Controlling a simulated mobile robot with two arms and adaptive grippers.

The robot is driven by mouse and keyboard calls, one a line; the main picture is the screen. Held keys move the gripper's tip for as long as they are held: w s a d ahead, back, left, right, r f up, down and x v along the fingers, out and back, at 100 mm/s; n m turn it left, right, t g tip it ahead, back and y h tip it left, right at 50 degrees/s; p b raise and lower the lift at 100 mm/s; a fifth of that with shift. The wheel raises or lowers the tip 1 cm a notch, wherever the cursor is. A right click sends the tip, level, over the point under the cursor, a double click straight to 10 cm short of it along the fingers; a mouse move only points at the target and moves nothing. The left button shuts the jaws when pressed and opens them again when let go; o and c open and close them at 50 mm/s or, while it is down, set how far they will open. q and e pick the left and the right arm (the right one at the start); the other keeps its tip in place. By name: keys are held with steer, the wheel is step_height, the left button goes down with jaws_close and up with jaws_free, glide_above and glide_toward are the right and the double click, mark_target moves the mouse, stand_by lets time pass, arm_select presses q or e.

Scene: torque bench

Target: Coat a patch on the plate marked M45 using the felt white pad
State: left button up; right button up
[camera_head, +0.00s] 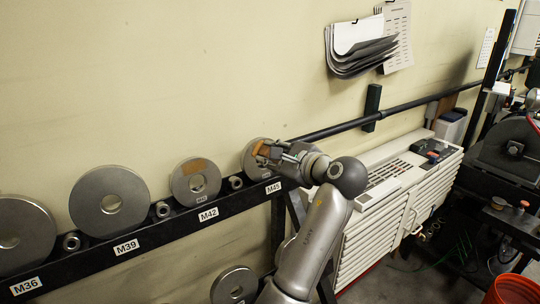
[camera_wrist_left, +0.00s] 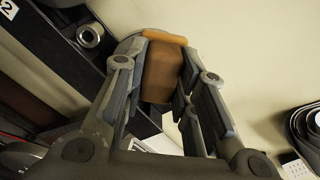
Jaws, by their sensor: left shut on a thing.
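The round grey plate above the M45 label (camera_head: 249,163) leans on the rail against the wall, partly hidden by my left gripper (camera_head: 270,151). That gripper is shut on a pad (camera_wrist_left: 162,75), which looks orange-brown rather than white. The pad is at the plate's face; its contact with the plate is hidden. A brighter orange strip (camera_wrist_left: 166,39) shows just beyond the pad's far end in the left wrist view; I cannot tell whether it is on the pad or the plate. A grey plate edge (camera_wrist_left: 128,44) shows beside it. My right gripper is not in view.
The M42 plate (camera_head: 182,188) has an orange patch near its top. Plates M39 (camera_head: 84,208) and M36 (camera_head: 33,226) stand further left, with small metal rings (camera_head: 72,241) between. A white slatted cabinet (camera_head: 376,232) stands to the right. Papers (camera_head: 358,50) hang on the wall.

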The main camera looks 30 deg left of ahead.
arm_select(q)
steer(key=v, duration=0.3)
stand_by(0.5)
steer(key=shift+a, duration=0.1)
